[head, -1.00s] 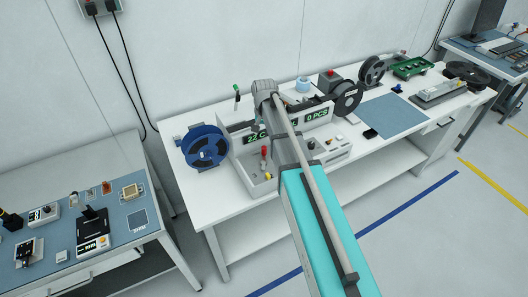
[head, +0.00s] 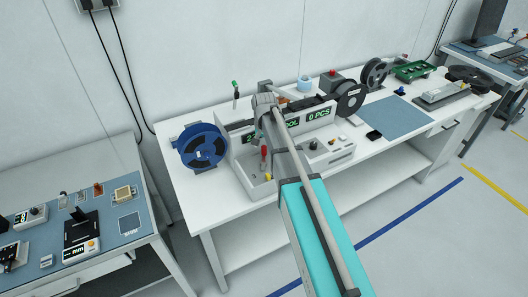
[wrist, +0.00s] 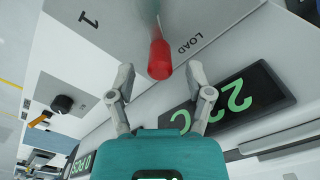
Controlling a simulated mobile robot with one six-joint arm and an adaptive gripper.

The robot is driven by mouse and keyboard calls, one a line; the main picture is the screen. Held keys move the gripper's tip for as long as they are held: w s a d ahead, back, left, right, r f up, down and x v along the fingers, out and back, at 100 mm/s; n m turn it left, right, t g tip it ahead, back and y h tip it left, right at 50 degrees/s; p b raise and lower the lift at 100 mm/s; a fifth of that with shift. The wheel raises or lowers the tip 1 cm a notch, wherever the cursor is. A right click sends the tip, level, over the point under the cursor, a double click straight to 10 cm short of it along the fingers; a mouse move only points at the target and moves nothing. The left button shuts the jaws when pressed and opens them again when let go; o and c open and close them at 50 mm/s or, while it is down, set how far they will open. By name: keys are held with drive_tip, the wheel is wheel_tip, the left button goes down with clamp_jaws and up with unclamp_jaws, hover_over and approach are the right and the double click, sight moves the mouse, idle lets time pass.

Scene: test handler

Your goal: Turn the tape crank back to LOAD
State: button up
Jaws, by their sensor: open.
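The tape crank's red handle (wrist: 159,60) shows in the wrist view, on a grey panel between a "1" mark (wrist: 90,19) and a "LOAD" mark (wrist: 188,43), nearer to LOAD. My gripper (wrist: 160,76) is open, with one fingertip on each side of the handle's near end and a gap on both sides. The handle is also small in the head view (head: 263,152), standing on the grey and white tape machine (head: 236,152). The fingers are hidden in the head view, and the crank's pivot is out of the wrist view.
A green-lit display (wrist: 238,98) lies close to the right fingertip in the wrist view. A blue reel (head: 203,146) stands left of the machine, and a black reel (head: 351,100) right of it. A blue mat (head: 400,118) lies further right on the white bench.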

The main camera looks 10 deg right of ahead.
drive_tip(key=shift+f+b, duration=0.5)
drive_tip(key=shift+f, duration=0.25)
clamp_jaws()
